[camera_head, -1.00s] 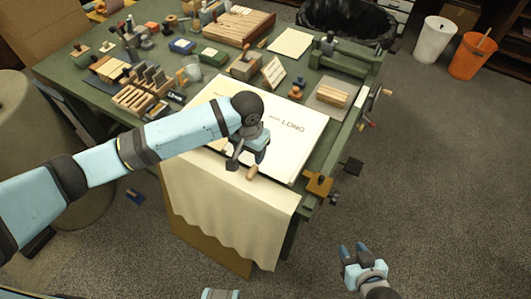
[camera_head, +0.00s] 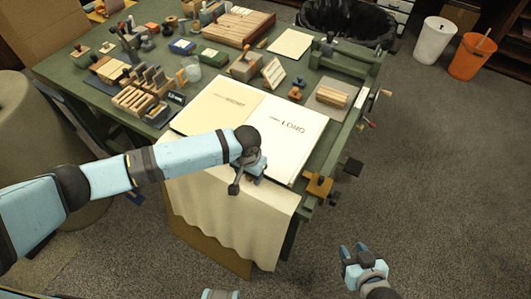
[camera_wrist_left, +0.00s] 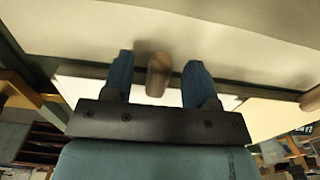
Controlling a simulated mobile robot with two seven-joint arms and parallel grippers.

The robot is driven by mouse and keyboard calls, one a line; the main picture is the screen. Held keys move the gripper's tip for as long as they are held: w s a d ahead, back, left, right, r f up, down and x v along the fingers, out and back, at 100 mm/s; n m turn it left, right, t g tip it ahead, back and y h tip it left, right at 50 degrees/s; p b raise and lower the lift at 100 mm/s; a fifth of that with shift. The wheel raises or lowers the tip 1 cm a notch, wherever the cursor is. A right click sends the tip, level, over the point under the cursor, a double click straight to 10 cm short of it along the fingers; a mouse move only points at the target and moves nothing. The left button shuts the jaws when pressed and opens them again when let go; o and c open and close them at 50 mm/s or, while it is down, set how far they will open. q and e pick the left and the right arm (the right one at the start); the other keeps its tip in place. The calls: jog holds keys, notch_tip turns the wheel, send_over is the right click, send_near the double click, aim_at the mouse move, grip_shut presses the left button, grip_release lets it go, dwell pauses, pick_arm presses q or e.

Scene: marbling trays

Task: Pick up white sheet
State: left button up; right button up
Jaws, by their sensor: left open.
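The white sheet (camera_head: 296,130) marked "LONG" lies flat on the right part of a pale board on the green table; a cream area (camera_head: 218,105) with smaller lettering is left of it. My left gripper (camera_head: 247,186) is at the table's front edge, above the top of a hanging cream cloth (camera_head: 230,215). In the left wrist view its blue fingers (camera_wrist_left: 158,80) are open, with a wooden peg (camera_wrist_left: 158,72) between them; I cannot tell whether they touch it. My right gripper (camera_head: 354,250) is open and empty, over the floor right of the table.
Wooden tools, stamps and blocks crowd the table (camera_head: 70,72) behind the board. A wooden block (camera_head: 332,95) and a clamp-like fitting (camera_head: 318,184) are at its right. A white bin (camera_head: 435,40) and an orange bin (camera_head: 472,56) stand on open floor.

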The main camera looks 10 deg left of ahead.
pick_arm(q)
grip_shut()
jog(key=shift+r, duration=0.1)
